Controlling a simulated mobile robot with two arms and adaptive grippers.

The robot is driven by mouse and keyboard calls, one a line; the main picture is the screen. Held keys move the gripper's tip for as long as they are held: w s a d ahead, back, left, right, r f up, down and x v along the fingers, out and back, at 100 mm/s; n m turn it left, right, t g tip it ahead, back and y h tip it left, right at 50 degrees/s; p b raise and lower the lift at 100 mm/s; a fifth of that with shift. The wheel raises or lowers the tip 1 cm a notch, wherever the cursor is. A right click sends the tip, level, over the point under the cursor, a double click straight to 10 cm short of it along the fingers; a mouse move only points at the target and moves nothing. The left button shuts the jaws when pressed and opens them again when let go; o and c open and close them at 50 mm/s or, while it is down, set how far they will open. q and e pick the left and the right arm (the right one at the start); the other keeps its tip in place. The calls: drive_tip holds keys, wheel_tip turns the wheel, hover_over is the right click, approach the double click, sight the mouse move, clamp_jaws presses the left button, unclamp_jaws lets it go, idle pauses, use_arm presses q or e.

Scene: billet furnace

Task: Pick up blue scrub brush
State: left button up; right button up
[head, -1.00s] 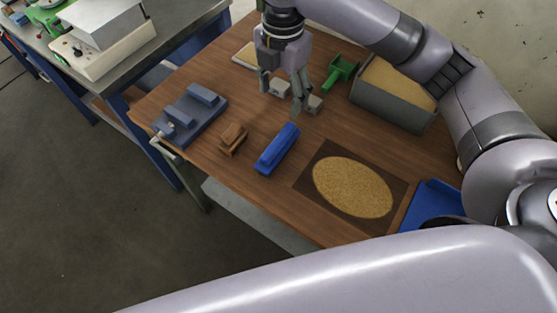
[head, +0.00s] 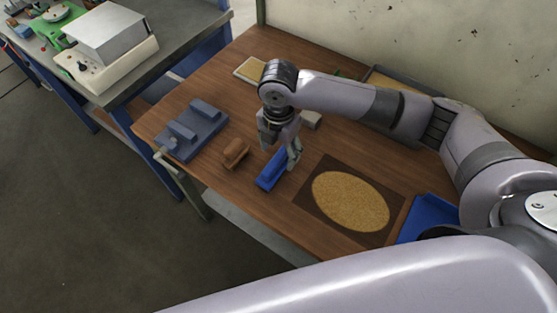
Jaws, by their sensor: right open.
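The blue scrub brush (head: 269,178) is a long blue block lying at an angle on the wooden workbench, between a small brown brush and a dark mat. My right gripper (head: 282,158) is open at the far end of the brush. Its fingers reach down over that end and hide part of it. I cannot tell whether they touch it. My left gripper is not in view.
The brown brush (head: 236,153) and a blue-grey vise-like fixture (head: 193,130) are to the left. The dark mat with a sandy oval (head: 350,202) and a blue tray (head: 428,218) are to the right. A grey block (head: 312,119) lies behind the gripper.

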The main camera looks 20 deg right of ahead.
sight(279, 156)
wheel_tip(279, 156, down, 3)
drive_tip(key=shift+f+p, duration=0.1)
drive_tip(key=shift+p, duration=0.3)
drive_tip(key=shift+f, duration=0.2)
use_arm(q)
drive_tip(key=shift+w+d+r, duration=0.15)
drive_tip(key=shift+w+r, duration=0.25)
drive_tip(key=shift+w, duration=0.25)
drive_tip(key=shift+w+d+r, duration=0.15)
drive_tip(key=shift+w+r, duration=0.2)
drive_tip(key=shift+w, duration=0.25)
use_arm(e)
drive_tip(key=shift+w, duration=0.1)
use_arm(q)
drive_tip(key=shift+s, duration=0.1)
use_arm(e)
drive_tip(key=shift+c, duration=0.6)
drive_tip(key=c, duration=0.4)
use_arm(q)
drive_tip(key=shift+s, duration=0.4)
use_arm(e)
drive_tip(key=c, duration=0.8)
